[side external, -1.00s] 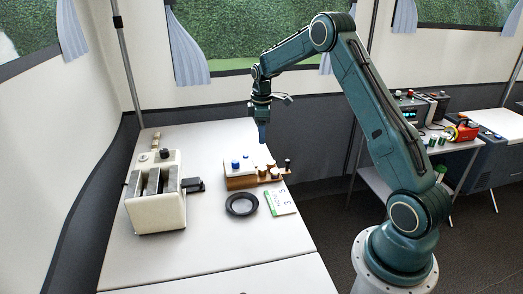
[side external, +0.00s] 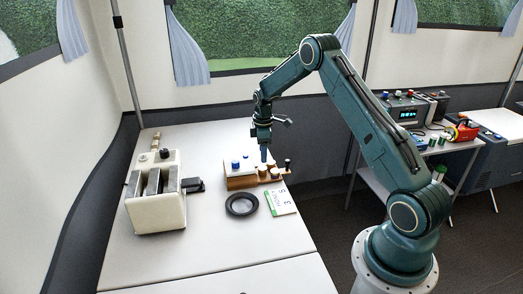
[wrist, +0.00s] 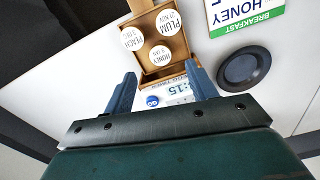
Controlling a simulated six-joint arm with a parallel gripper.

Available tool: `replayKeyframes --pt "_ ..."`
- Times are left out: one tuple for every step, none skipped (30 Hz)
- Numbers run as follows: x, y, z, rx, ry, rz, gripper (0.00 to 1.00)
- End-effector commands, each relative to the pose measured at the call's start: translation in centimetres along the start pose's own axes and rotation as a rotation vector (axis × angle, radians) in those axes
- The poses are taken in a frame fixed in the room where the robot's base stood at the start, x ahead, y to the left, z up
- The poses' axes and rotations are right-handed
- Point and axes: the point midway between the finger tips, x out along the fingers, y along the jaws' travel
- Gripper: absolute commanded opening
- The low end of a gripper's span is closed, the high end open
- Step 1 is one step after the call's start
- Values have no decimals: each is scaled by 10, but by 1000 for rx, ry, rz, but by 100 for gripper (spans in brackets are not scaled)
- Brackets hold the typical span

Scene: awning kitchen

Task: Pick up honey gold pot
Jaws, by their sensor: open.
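In the wrist view, a pot with a round white lid reading HONEY (wrist: 160,55) sits in a small wooden tray (wrist: 146,82). Two more white-lidded pots stand with it, a PLUM pot (wrist: 168,22) and a PEACH pot (wrist: 132,39). Only the lids show clearly from above; the gold sides are hidden. My gripper (wrist: 162,86) is open, its two blue fingers apart on the near side of the honey lid, with no pot between them. In the side view my gripper (side external: 264,155) points down just above the wooden tray (side external: 241,183).
A white panel with time digits and a blue button (wrist: 152,100) lies beside the tray. A green-and-white BREAKFAST HONEY card (wrist: 246,18) and a dark round dish (wrist: 243,67) are close by. A white toaster-like appliance (side external: 157,212) stands left. The table front is clear.

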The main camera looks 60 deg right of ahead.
Motion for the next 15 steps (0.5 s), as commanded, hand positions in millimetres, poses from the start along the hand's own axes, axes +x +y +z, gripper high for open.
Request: replayKeyframes --pt "7 0 0 0 -1 -2 57" --pt "11 0 0 0 -1 -1 57" --pt "14 0 0 0 0 -1 57" --pt "17 0 0 0 -1 -1 57" --pt "19 0 0 0 -1 -1 57" --pt "21 0 0 0 0 -1 57" --pt "22 0 0 0 0 0 57" --pt "23 0 0 0 0 0 57" --pt "23 0 0 0 0 1 57" --pt "24 0 0 0 0 1 57" --pt "24 0 0 0 0 1 57" --pt "24 0 0 0 1 1 57" --pt "24 0 0 0 1 1 57" --pt "24 0 0 0 0 1 57" --pt "25 0 0 0 0 1 57"
